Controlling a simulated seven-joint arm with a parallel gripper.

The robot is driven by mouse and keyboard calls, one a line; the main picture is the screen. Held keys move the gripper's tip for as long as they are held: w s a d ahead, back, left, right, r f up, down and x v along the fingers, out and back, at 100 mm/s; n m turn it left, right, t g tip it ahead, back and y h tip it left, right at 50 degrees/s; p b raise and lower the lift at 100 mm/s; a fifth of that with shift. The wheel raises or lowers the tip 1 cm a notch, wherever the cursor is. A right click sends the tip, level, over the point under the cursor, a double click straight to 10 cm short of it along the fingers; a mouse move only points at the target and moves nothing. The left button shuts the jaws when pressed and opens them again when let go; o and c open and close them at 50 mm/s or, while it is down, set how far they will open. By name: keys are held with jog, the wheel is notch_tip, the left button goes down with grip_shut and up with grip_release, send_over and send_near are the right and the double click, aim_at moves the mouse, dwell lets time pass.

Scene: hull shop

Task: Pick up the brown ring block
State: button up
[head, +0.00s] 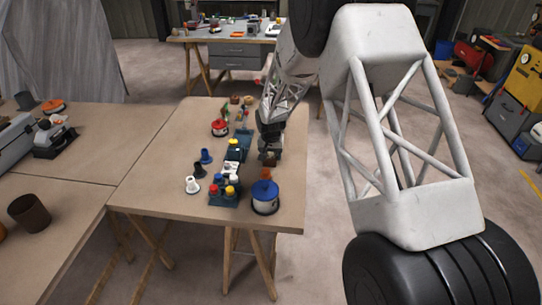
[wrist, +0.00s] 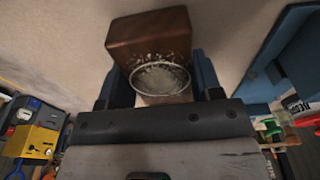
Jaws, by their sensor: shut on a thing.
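The brown ring block (wrist: 150,33) is a dark brown squared block with a pale, rimmed round end, seen in the wrist view. My gripper (wrist: 160,82) is shut on it, with a blue finger on each side of the round end. In the head view my gripper (head: 269,150) is over the right part of the wooden table (head: 165,205), and the block (head: 268,159) shows as a small dark shape at its tip. I cannot tell from these frames whether the block touches the tabletop.
A blue pot (head: 265,197) stands just in front of my gripper. A teal tray (head: 223,201) of small coloured pieces lies to its left, beside blue (head: 206,156), black (head: 198,170) and white (head: 192,186) pieces. A red pot (head: 219,128) stands farther back.

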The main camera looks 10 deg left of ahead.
aim_at(271, 153)
jog(key=shift+r, duration=4.95)
jog(key=shift+w+a, duration=0.1)
